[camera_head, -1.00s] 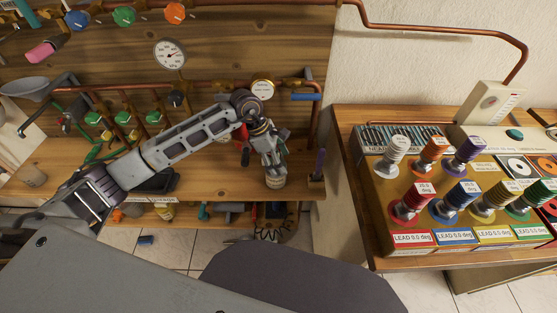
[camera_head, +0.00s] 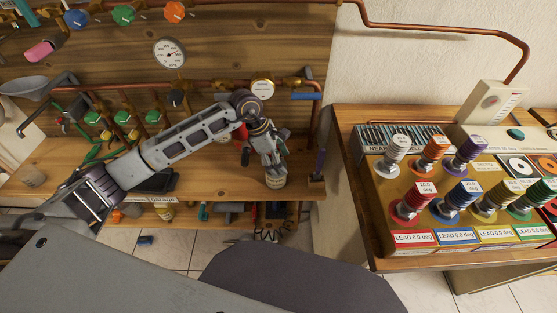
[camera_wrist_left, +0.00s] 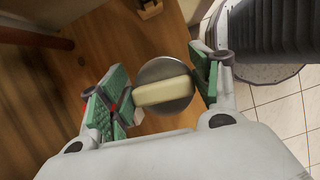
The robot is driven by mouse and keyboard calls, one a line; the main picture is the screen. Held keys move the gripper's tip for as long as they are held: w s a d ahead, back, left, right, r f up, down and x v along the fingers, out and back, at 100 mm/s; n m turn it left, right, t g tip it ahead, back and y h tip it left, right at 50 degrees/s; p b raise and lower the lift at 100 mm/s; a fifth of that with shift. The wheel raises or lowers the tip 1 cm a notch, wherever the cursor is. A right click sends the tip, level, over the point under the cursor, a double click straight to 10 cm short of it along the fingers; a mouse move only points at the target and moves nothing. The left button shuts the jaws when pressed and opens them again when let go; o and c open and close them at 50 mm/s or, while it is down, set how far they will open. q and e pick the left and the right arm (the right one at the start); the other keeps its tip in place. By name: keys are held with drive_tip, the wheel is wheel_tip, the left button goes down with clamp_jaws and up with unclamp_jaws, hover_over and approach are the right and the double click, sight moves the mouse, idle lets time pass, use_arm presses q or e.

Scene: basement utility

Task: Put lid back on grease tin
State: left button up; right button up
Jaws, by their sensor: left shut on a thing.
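The grease tin (camera_head: 275,182), a small pale cylinder, stands upright near the front edge of the wooden bench, directly below my left gripper (camera_head: 273,166). In the left wrist view a round grey metal lid (camera_wrist_left: 163,69) with a cream bar across it lies between the green finger pads of my left gripper (camera_wrist_left: 158,92). The gripper is shut on the lid, with the fingers at opposite sides. The lid hides the tin in the wrist view. In the head view the fingers cover the lid, so I cannot tell whether it touches the tin. My right gripper is out of view.
Copper pipes with green valves (camera_head: 128,117) and a round gauge (camera_head: 262,89) are behind. A panel of coloured spools (camera_head: 410,203) is on the right-hand table (camera_head: 347,160).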

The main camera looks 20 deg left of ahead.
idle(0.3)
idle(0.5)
use_arm(q)
drive_tip(key=o, duration=1.1)
drive_tip(key=shift+o, duration=1.2)
drive_tip(key=shift+r, duration=0.15)
drive_tip(key=shift+r+p, duration=1.35)
drive_tip(key=shift+r, duration=2)
